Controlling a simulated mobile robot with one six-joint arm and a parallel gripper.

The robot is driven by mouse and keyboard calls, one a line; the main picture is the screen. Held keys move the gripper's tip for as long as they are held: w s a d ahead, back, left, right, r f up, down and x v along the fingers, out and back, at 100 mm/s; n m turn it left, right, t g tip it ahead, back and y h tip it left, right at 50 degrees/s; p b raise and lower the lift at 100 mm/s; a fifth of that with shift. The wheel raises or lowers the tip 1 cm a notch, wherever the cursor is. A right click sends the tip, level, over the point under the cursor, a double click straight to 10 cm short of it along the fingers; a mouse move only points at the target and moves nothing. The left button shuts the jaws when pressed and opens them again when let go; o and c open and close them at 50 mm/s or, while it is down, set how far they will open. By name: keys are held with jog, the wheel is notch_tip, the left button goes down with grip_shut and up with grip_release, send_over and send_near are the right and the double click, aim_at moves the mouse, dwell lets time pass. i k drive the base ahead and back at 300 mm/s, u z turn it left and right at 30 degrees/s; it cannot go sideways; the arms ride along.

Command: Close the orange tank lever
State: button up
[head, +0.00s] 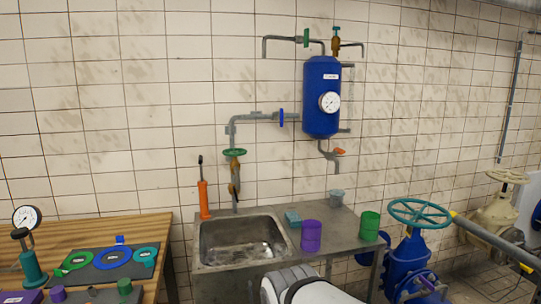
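The blue tank (322,95) is mounted on the tiled wall and carries a round white gauge (329,102). The small orange lever (340,151) sits on the grey outlet pipe (328,155) below the tank's bottom, to the right of its centre. It is too small to tell its exact angle. Nothing touches the lever. A white and grey part at the bottom centre looks like my own arm, well below the lever. My gripper is not in view.
A counter (345,238) with a metal sink (205,255) stands under the tank. A teal-wheeled valve (419,213) stands right; a cluttered wooden table (80,231) left.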

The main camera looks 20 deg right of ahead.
aim_at(337, 150)
jog(key=u, duration=0.05)
jog(key=k, duration=0.45)
jog(key=z, duration=0.7)
jog(key=i, duration=1.5)
jog(key=z, duration=1.1)
jog(key=i, duration=0.65)
jog(key=z, duration=0.15)
